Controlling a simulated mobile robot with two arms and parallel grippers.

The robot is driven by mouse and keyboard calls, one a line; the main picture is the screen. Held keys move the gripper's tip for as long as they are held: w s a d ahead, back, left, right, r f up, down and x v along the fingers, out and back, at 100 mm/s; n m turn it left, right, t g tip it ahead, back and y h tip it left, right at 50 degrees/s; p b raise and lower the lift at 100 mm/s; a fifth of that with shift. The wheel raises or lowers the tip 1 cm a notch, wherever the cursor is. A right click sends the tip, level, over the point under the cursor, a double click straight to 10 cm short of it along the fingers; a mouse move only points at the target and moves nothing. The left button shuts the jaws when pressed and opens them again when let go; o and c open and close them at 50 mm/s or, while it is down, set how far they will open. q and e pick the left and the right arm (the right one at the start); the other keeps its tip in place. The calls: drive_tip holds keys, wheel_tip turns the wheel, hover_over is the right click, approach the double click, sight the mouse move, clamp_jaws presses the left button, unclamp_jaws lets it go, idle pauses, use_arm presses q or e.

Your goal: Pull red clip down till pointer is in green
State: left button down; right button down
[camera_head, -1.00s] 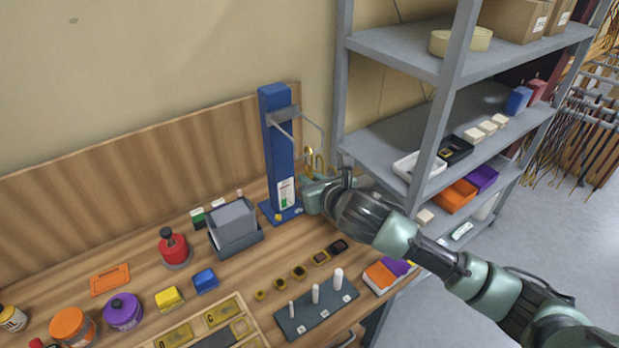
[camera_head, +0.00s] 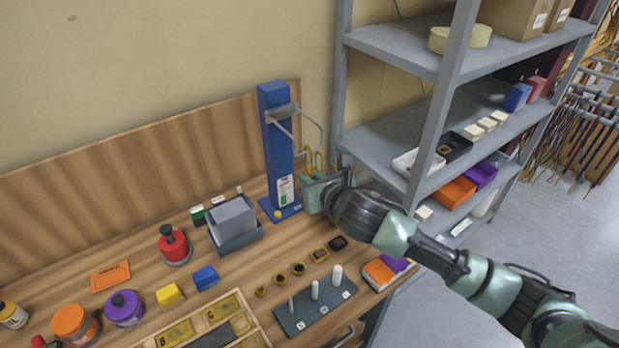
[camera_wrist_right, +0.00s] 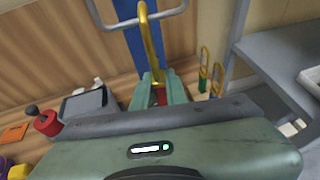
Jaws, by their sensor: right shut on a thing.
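A blue upright stand (camera_head: 277,140) rises from the workbench, with a grey metal arm (camera_head: 283,112) at its top. A scale with a green zone (camera_head: 285,190) is low on its front; the pointer is too small to read. In the head view my right gripper (camera_head: 313,192) is just right of the stand and hides the clip. My left gripper is not in view.
A grey shelf rack (camera_head: 400,150) stands close on the right. A grey bin (camera_head: 235,225), a red knobbed weight (camera_head: 174,246) and a peg block (camera_head: 315,303) sit on the bench.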

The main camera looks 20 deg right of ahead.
drive_tip(key=shift+s+f, duration=0.1)
drive_tip(key=shift+f, duration=0.95)
idle(0.7)
drive_tip(key=shift+r+p, duration=0.65)
drive_tip(key=shift+p, duration=0.05)
idle(0.4)
drive_tip(key=c, duration=1.3)
unclamp_jaws()
drive_tip(key=shift+c, duration=0.2)
drive_tip(key=shift+r, duration=0.1)
